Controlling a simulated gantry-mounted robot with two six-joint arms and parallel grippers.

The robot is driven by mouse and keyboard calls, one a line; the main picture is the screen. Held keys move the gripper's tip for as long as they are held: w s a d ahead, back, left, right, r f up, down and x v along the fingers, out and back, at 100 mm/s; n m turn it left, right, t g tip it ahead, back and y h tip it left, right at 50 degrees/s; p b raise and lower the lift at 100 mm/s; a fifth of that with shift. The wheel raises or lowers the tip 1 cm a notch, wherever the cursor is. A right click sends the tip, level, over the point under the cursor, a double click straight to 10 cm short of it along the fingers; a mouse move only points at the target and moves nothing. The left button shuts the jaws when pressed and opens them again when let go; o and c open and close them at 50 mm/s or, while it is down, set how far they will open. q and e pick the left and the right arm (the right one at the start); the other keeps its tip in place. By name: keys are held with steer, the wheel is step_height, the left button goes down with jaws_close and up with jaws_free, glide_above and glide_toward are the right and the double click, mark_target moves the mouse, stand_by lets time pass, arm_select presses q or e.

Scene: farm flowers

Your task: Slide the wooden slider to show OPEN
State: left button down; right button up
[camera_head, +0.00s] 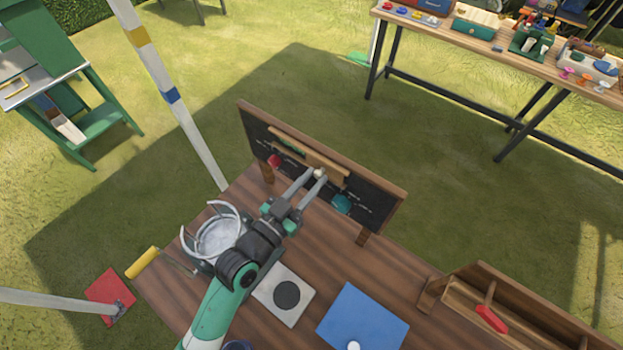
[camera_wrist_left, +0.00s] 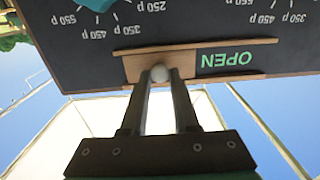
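A dark board (camera_head: 375,203) with a wooden frame stands at the table's back edge. Its wooden slider (camera_head: 327,167) sits in a wooden rail, with a pale round knob (camera_head: 319,173). My left gripper (camera_head: 316,174) is at the slider, with one finger on each side of the knob, apparently shut on it. In the left wrist view, the picture is upside down. The knob (camera_wrist_left: 160,74) is between the fingertips, and the slider (camera_wrist_left: 132,67) lies behind it. The green word OPEN (camera_wrist_left: 227,60) is fully uncovered beside the slider. My right gripper is not in view.
A glass jar in a holder (camera_head: 220,235) stands beside my left arm. A grey tile with a dark disc (camera_head: 287,294), a blue square (camera_head: 362,320) and a wooden crate (camera_head: 520,318) are on the table. A striped pole (camera_head: 170,95) rises behind the table's left side.

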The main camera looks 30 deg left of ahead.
arm_select(q)
steer(key=c, duration=0.7)
jaws_free()
steer(key=shift+d, duration=0.3)
steer(key=shift+a, duration=0.1)
steer(key=shift+s, duration=0.15)
steer(key=shift+s+a, duration=0.1)
steer(key=shift+s, duration=0.2)
steer(key=s, duration=0.3)
steer(key=s+a, duration=0.1)
steer(key=s, duration=0.3)
steer(key=s+a, duration=0.1)
steer(key=s, duration=0.2)
steer(key=shift+s, duration=0.35)
steer(key=shift+d+r, duration=0.1)
